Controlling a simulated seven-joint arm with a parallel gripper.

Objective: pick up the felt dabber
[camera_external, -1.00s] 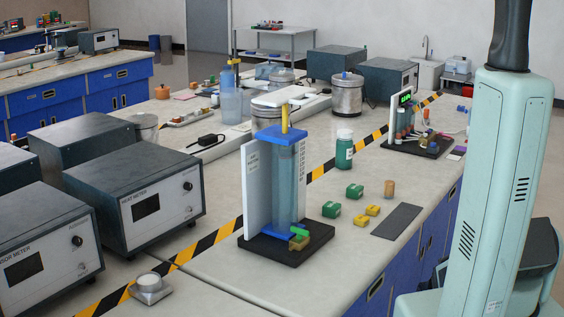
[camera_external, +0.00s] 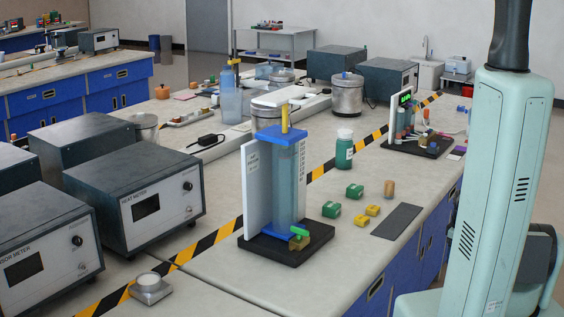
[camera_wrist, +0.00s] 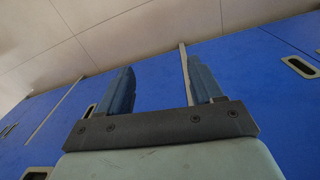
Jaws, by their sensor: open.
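A small tan-brown cylinder (camera_external: 389,188) stands upright on the bench in the external view. It could be the felt dabber, but I cannot tell for sure. My gripper (camera_wrist: 160,84) shows in the wrist view with its two blue-grey fingers wide apart and nothing between them. It faces blue cabinet fronts (camera_wrist: 150,65). No dabber shows in the wrist view. In the external view my arm stands at the right, and the gripper itself is not visible there.
Green blocks (camera_external: 331,209), yellow blocks (camera_external: 361,220) and a dark flat mat (camera_external: 397,221) lie near the cylinder. A green bottle (camera_external: 344,150) stands behind. A tall water column (camera_external: 285,185) on a black base (camera_external: 258,246) stands left. The bench front is clear.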

